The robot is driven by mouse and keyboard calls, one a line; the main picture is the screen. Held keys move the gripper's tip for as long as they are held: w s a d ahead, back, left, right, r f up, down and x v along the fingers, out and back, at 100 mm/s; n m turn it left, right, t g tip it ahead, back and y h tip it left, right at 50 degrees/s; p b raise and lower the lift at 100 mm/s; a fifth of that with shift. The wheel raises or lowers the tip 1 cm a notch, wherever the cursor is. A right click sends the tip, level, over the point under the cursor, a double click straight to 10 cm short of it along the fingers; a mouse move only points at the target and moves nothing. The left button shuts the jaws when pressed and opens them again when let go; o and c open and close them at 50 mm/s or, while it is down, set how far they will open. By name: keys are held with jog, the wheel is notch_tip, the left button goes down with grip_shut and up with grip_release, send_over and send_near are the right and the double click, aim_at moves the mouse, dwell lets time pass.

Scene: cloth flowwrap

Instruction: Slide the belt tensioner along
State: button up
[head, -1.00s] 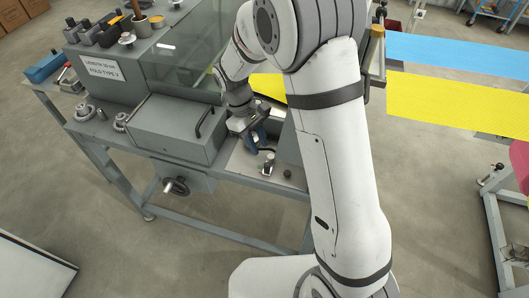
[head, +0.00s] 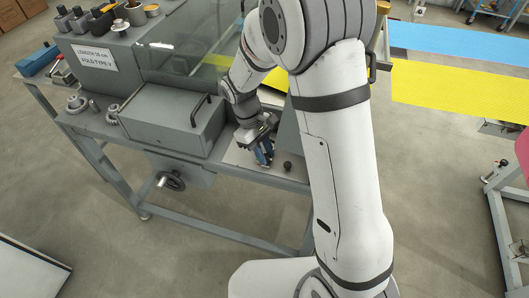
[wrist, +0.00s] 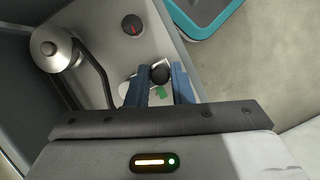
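The belt tensioner's round black knob (wrist: 160,74) shows in the wrist view, with a silver piece around it and a green arrow (wrist: 161,92) beside it. My gripper (wrist: 161,70) has its two blue fingers apart, one on each side of the knob. A small gap seems to remain between fingers and knob; contact is not clear. In the head view my gripper (head: 265,163) points down at the machine's light plate (head: 238,157), and it hides the tensioner there.
A roller (wrist: 48,48) on a dark bent arm lies left of the fingers. A black dial with a red mark (wrist: 132,25) is beyond the knob; it also shows in the head view (head: 287,166). A grey covered box (head: 165,120) stands left of my gripper.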

grip_shut()
jog(key=shift+w+d, duration=0.25)
jog(key=shift+w, duration=0.4)
jog(key=shift+w+d, duration=0.25)
jog(key=shift+w, duration=0.4)
jog(key=shift+s, duration=0.1)
jog(key=shift+o, duration=0.9)
grip_release()
jog(key=v, duration=0.7)
jog(key=shift+r, duration=0.35)
